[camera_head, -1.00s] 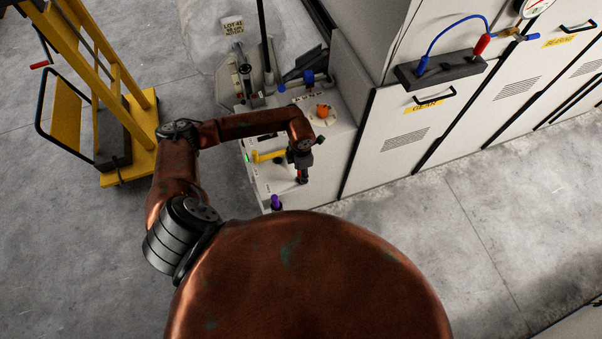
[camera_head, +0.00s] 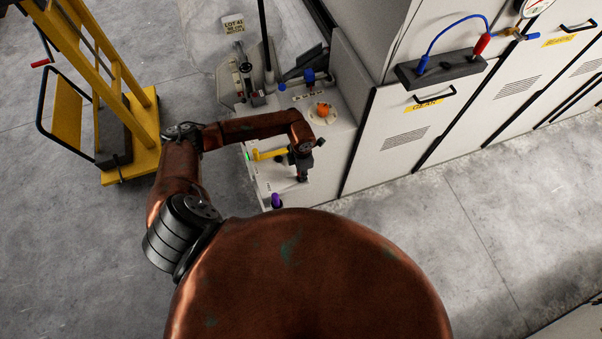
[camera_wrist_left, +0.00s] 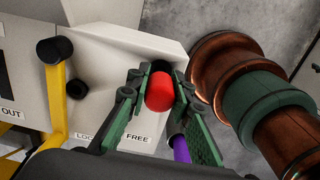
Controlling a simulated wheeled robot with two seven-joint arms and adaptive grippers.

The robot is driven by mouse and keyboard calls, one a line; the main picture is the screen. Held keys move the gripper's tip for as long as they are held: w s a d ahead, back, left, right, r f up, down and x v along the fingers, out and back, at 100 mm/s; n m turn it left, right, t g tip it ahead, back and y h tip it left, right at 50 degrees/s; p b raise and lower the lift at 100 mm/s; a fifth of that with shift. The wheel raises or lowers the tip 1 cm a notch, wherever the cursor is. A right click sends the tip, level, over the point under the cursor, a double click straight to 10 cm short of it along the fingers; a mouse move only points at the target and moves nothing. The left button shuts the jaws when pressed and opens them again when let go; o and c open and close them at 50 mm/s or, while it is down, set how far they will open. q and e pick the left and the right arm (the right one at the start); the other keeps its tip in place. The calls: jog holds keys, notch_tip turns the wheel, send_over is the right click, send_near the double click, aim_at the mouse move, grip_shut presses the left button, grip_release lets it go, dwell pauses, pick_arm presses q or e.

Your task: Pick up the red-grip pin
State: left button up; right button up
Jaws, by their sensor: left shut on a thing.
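The red-grip pin shows in the left wrist view as a rounded red grip (camera_wrist_left: 160,92) between the two green-and-black fingers of my left gripper (camera_wrist_left: 158,88). The gripper is shut on this red grip. The pin's lower part is hidden from that view. In the head view my left gripper (camera_head: 302,174) is over the pale machine top, and its fingers hide the red grip. My right gripper is in neither current view.
A yellow lever (camera_head: 268,155) stands just left of the gripper, and a purple grip (camera_head: 277,201) is close in front. An orange knob (camera_head: 323,110) is behind. Pale cabinets (camera_head: 400,140) stand right. A yellow trolley (camera_head: 145,150) stands left on the floor.

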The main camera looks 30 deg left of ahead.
pick_arm(q)
grip_shut()
jog(key=shift+r, duration=0.1)
jog(key=shift+w+r, duration=0.1)
jog(key=shift+r, duration=0.15)
notch_tip(320, 180, up, 9)
jog(key=shift+r+b, duration=0.15)
jog(key=shift+b, duration=0.95)
jog(key=shift+r, duration=0.15)
notch_tip(320, 180, up, 8)
jog(key=p, duration=0.3)
jog(key=shift+p, duration=0.4)
